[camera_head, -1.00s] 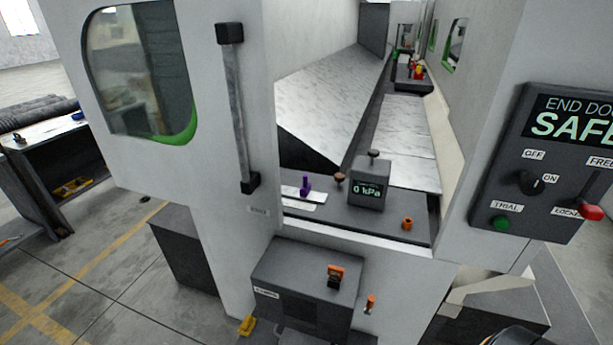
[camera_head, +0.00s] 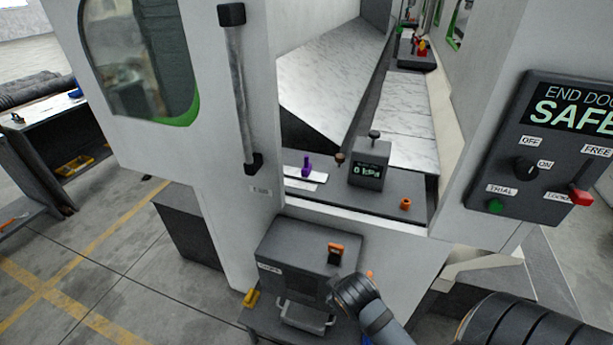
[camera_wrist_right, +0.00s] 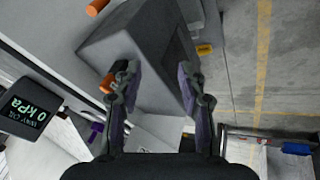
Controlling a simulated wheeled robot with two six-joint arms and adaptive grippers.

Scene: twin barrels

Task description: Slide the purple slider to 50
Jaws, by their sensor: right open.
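The purple slider (camera_head: 307,165) stands upright on a white strip (camera_head: 318,178) on the dark ledge inside the machine opening. Marks on the strip are too small to read. In the right wrist view the slider (camera_wrist_right: 95,133) is at lower left, outside the jaws and apart from them. My right gripper (camera_wrist_right: 156,78) is open and empty, its fingers over the grey box below the ledge. In the head view my right arm reaches in from the lower right, in front of the machine; its fingers cannot be made out there. My left gripper is not in view.
A box with a "0 kPa" display (camera_head: 368,174) stands right of the slider, with a brown knob (camera_head: 340,157) between them. The grey box (camera_head: 308,254) with an orange switch juts out below. A machine wall and vertical handle (camera_head: 240,90) bound the opening's left.

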